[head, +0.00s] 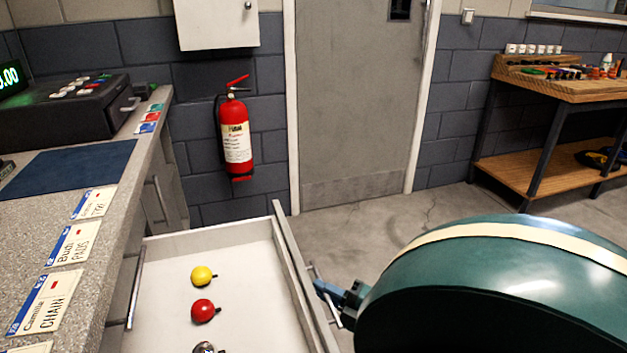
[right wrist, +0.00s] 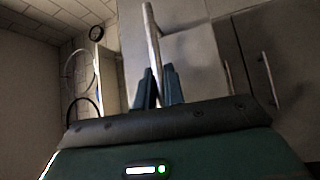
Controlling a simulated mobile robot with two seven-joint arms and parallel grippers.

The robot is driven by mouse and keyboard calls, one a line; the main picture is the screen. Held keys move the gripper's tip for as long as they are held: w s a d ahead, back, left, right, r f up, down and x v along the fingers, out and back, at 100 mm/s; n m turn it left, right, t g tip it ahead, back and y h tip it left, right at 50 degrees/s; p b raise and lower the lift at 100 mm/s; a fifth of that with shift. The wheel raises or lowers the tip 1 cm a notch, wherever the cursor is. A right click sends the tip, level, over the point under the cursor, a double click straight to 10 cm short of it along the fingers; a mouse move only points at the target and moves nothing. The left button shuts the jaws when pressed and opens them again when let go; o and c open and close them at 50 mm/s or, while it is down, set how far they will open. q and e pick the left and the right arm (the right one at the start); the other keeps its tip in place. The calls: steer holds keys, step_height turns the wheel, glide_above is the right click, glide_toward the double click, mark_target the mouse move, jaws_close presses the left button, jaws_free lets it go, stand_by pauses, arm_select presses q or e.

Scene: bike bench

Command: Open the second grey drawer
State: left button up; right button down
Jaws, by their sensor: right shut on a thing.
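A light grey drawer (head: 283,262) stands pulled out from under the counter at the lower left of the head view. Its bar handle (head: 325,294) is on the outer front face. My right gripper (head: 341,291) is at this handle, mostly behind my green arm. In the right wrist view the two blue fingers (right wrist: 157,90) are shut on the handle bar (right wrist: 154,50). Inside the drawer lie a yellow ball-shaped item (head: 202,276), a red one (head: 203,311) and a shiny metal one (head: 207,348), partly cut off. My left gripper is not in view.
The speckled counter (head: 60,212) at left carries label cards (head: 40,302), a blue mat (head: 65,170) and a black cash register (head: 65,110). A fire extinguisher (head: 235,135) hangs on the wall. A wooden workbench (head: 560,88) stands at right. The floor before the door (head: 357,100) is clear.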

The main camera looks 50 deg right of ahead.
steer(key=shift+d, duration=0.1)
steer(key=c, duration=1.5)
jaws_free()
steer(key=shift+s, duration=0.1)
steer(key=v, duration=1.3)
